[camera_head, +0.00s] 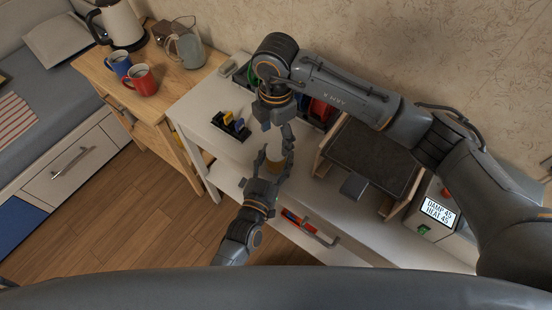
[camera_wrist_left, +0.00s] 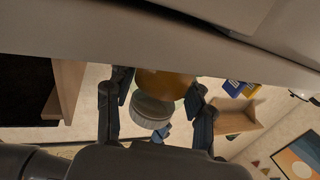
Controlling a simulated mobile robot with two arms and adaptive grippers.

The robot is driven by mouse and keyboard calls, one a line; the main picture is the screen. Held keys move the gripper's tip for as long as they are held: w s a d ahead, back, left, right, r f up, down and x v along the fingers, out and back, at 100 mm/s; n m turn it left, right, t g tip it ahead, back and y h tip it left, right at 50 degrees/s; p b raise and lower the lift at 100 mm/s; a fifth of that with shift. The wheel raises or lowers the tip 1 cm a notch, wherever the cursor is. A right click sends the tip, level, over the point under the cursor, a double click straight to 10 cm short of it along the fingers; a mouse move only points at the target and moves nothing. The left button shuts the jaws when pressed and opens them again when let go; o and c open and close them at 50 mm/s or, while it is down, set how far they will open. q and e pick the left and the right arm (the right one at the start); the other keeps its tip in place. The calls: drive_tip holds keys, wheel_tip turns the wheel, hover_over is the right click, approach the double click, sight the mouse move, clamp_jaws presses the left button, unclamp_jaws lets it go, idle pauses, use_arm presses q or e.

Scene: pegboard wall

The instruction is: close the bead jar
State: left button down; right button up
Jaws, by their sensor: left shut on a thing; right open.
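The bead jar (camera_head: 274,150) is a pale, yellowish shape at the white table's front, largely hidden by the grippers. In the left wrist view its amber body (camera_wrist_left: 168,84) sits between my left fingers, with a ribbed whitish lid (camera_wrist_left: 151,109) at its end. I cannot tell whether the lid is seated. My left gripper (camera_head: 272,162) is shut on the jar; its fingers show on both sides in the left wrist view (camera_wrist_left: 157,100). My right gripper (camera_head: 277,127) is open, pointing down just above the jar.
The white table (camera_head: 200,112) holds a dark tray with small coloured parts (camera_head: 232,125) left of the grippers. A wooden-sided unit with a dark top (camera_head: 370,157) and a box with a display (camera_head: 437,210) stand right. A drawer (camera_head: 310,228) is open in front. Mugs (camera_head: 142,80) stand far left.

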drive_tip(key=shift+c, duration=0.3)
drive_tip(key=n, duration=0.4)
drive_tip(key=shift+a+r, duration=0.1)
drive_tip(key=shift+r, duration=0.2)
drive_tip(key=n, duration=0.4)
drive_tip(key=shift+a+r, duration=0.1)
drive_tip(key=shift+r, duration=0.15)
drive_tip(key=n, duration=0.4)
drive_tip(key=shift+r, duration=0.25)
drive_tip(key=n, duration=0.4)
drive_tip(key=shift+r, duration=0.2)
drive_tip(key=n, duration=0.4)
drive_tip(key=shift+r, duration=0.2)
drive_tip(key=n, duration=0.4)
drive_tip(key=shift+r, duration=0.2)
drive_tip(key=n, duration=0.6)
drive_tip(key=shift+d+r+n, duration=0.2)
drive_tip(key=shift+r+n, duration=0.1)
drive_tip(key=shift+n, duration=0.1)
